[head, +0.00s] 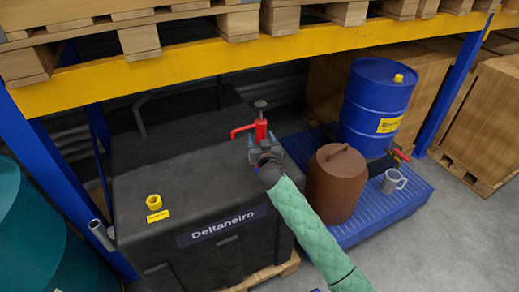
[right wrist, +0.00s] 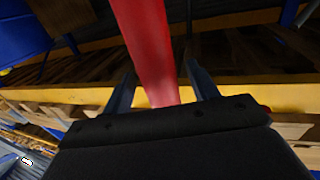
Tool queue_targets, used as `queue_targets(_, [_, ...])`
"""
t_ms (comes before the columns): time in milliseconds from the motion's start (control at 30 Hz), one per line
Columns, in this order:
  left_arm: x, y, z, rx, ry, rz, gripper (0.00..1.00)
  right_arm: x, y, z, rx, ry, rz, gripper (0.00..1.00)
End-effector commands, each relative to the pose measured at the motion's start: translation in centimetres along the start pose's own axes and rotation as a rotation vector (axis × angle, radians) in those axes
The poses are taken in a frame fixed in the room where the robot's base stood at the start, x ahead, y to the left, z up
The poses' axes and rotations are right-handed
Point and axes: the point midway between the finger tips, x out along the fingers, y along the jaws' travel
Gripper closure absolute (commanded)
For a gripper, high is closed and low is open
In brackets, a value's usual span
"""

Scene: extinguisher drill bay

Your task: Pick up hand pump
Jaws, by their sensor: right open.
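The hand pump (head: 261,130) is red with a grey knob on top and a red spout to the left. It stands upright at the back right of the black Deltaneiro tank (head: 150,190). My right gripper (head: 258,148) is at the pump, in front of its lower part, which it partly hides. In the right wrist view, the pump's red body (right wrist: 148,40) runs between the two fingers of this gripper (right wrist: 160,85), which are open. I cannot tell whether either finger touches it. My left gripper is not in view.
A brown lidded container (head: 335,185), a blue drum (head: 378,100) and a grey mug (head: 393,182) stand on a blue spill pallet (head: 385,222) to the right. A yellow rack beam (head: 200,62) crosses above, behind the pump. A teal drum (head: 30,235) is at left.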

Motion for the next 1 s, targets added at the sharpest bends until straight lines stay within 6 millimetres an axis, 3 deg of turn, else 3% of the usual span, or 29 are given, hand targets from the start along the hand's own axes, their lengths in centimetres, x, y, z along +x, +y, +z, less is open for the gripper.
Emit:
queue_targets(67, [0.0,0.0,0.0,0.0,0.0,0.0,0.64,0.0,0.0,0.0,0.0,0.0,0.0,0.41])
queue_targets(333, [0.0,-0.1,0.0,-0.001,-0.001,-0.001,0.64,0.0,0.0,0.0,0.0,0.0,0.0,0.94])
queue_targets(667, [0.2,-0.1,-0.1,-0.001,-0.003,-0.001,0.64,0.0,0.0,-0.6,0.0,0.004,0.0,0.94])
queue_targets(867, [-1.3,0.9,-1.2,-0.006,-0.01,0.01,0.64,0.0,0.0,-3.3,0.0,0.007,0.0,0.94])
queue_targets(1000, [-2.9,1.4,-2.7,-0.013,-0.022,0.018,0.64,0.0,0.0,-6.4,0.003,0.007,-0.001,0.94])
